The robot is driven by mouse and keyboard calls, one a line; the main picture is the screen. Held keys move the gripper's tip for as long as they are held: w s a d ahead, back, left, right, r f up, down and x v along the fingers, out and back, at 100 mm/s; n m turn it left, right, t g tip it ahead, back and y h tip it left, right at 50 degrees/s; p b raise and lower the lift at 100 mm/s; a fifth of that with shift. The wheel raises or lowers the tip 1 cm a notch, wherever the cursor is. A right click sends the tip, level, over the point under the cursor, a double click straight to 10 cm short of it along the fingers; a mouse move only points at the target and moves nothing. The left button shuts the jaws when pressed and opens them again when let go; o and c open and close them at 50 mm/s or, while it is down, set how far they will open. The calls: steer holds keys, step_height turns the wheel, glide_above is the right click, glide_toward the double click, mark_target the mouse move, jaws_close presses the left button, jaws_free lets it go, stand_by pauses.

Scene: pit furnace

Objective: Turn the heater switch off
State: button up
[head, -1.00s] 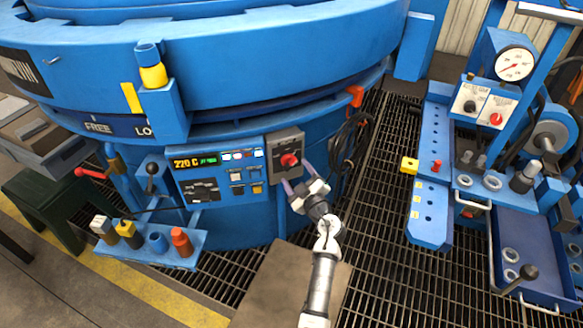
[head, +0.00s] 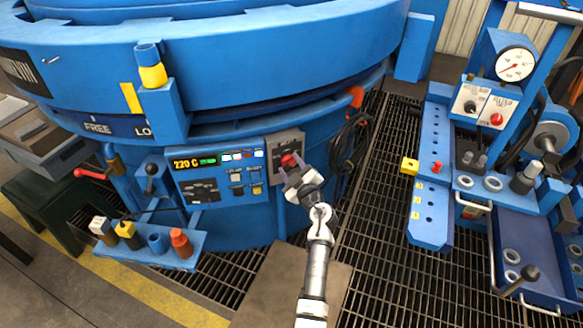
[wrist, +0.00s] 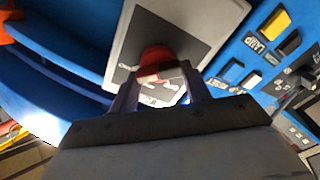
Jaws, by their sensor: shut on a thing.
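The heater switch is a red rotary knob (head: 289,160) on a grey plate (head: 274,147) on the blue furnace wall, right of the control panel. In the wrist view the red knob (wrist: 156,57) stands between my fingers, in front of the dark face of the grey plate (wrist: 222,22). My gripper (head: 289,170) is shut on the knob, its two fingers on either side of it. The fingers hide part of the knob, and I cannot tell its exact setting.
The control panel (head: 219,177) reads 220 C. Left of it are a red-handled lever (head: 93,173) and a shelf (head: 160,252) with coloured items. A black cable coil (head: 349,142) hangs right of the switch. A blue bench with a gauge (head: 515,63) stands far right.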

steer(key=shift+n+p, duration=0.3)
steer(key=shift+p, duration=0.05)
steer(key=shift+n+p, duration=0.5)
steer(key=shift+n, duration=0.1)
steer(key=n+p, duration=0.1)
steer(key=n, duration=0.1)
steer(key=shift+n+p, duration=0.3)
steer(key=n, duration=0.3)
steer(key=n+p, duration=0.1)
steer(key=n, duration=0.1)
steer(key=shift+s+f, duration=0.1)
steer(key=shift+f, duration=0.2)
steer(key=n, duration=0.5)
steer(key=shift+f+n, duration=0.2)
steer(key=shift+n, duration=0.2)
steer(key=n+b, duration=0.1)
steer(key=n, duration=0.3)
steer(key=shift+n+b, duration=0.3)
steer(key=shift+b, duration=0.05)
steer(key=o, duration=1)
